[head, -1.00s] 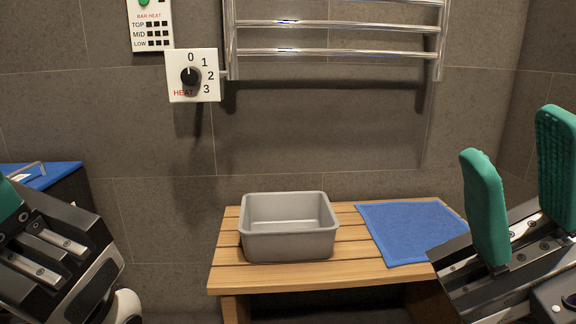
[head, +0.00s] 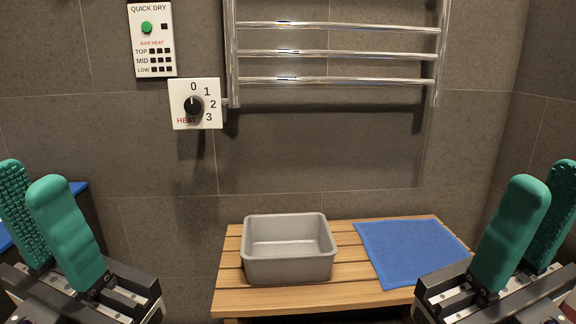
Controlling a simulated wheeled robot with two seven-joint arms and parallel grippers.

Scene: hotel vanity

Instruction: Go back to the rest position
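My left gripper (head: 37,190) is at the lower left of the head view, with its green-padded fingers pointing up and a gap between them. It holds nothing that I can see. My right gripper (head: 546,188) is at the lower right, also with its green fingers up, apart and empty. Its near finger stands close in front of the right end of the wooden bench (head: 300,301) in the picture. Neither gripper touches anything that I can see.
A grey bin (head: 290,268) and a blue mat (head: 412,252) rest on the bench. A towel rail (head: 340,54), a heat dial (head: 195,104) pointing at 0 and a quick dry panel (head: 152,40) are on the wall. A blue item (head: 78,188) shows behind my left gripper.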

